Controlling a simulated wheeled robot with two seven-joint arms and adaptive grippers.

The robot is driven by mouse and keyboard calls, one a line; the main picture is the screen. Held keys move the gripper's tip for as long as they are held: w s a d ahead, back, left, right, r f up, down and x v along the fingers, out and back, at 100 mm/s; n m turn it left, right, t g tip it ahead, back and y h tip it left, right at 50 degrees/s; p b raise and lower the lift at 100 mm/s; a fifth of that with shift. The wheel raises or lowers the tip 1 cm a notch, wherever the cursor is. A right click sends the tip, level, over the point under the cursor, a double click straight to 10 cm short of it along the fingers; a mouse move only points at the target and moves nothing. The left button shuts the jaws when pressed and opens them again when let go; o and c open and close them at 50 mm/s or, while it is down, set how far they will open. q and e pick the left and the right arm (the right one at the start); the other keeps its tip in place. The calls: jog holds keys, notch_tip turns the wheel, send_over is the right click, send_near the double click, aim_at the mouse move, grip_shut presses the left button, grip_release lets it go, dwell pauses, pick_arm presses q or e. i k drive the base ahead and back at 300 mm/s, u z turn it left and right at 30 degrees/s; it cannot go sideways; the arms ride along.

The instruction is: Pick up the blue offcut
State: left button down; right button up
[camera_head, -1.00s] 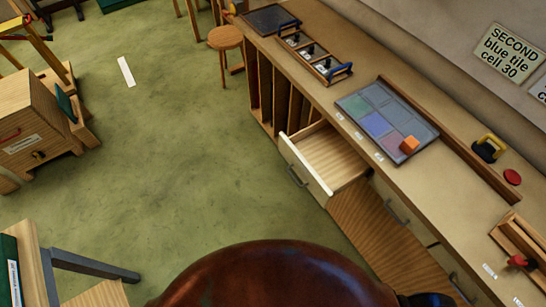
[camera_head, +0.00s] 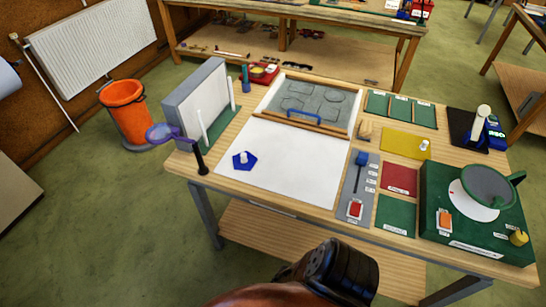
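A blue five-sided flat piece (camera_head: 241,164) lies on the white sheet (camera_head: 292,165) at the left front of the workbench. It has a small white knob standing on it. It is the only loose blue flat piece I can make out, so it seems to be the blue offcut. Neither of my grippers shows in the view. Only a brown rounded part and a black jointed part of my own body show at the bottom edge.
The workbench (camera_head: 225,150) also carries a grey panel (camera_head: 312,99), an upright grey board (camera_head: 199,97), a purple-rimmed lens on a black stand (camera_head: 200,158), red and green mats, and a green machine (camera_head: 470,231). An orange bucket (camera_head: 126,105) stands on the floor at left.

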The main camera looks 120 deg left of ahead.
aim_at(245, 162)
jog(key=z, duration=5.75)
jog(key=i, duration=1.55)
jog(key=z, duration=2.5)
